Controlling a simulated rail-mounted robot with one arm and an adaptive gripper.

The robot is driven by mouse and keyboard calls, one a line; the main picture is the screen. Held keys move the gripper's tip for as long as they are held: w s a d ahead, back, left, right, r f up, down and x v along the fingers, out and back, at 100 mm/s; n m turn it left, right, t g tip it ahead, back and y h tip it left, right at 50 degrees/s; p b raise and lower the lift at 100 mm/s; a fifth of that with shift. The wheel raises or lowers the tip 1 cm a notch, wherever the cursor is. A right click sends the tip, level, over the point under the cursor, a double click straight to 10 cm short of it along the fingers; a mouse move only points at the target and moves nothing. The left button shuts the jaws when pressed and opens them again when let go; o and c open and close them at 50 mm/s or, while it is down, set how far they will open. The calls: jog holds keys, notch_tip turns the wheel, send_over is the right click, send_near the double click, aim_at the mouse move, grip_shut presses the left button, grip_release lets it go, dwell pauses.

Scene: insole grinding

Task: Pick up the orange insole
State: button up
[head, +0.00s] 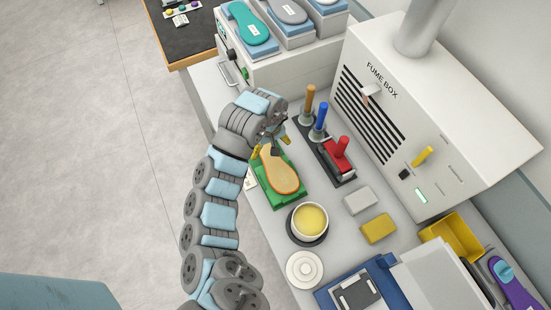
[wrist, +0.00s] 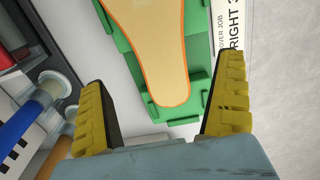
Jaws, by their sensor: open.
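The orange insole (head: 283,176) lies flat in a green holder (head: 266,191) on the white bench in the head view. In the wrist view the orange insole (wrist: 153,50), tan with an orange edge, runs down from the top edge in the green holder (wrist: 197,62). My gripper (head: 272,147) is at the far end of the insole, with its yellow fingers spread. In the wrist view my gripper (wrist: 158,105) is open and empty, one finger on each side of the insole's narrow end. I cannot tell the exact height above it.
A white pot (head: 294,222) with yellow contents stands just in front of the holder. A blue-handled tool (head: 321,116) and a red tool (head: 341,148) stand to the right. The fume box (head: 372,95) stands behind them. A paper label (wrist: 231,35) lies beside the holder.

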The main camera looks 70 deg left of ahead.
aim_at(270, 157)
jog(key=shift+s+f, duration=0.1)
jog(key=shift+f, duration=3.05)
jog(key=c, duration=1.3)
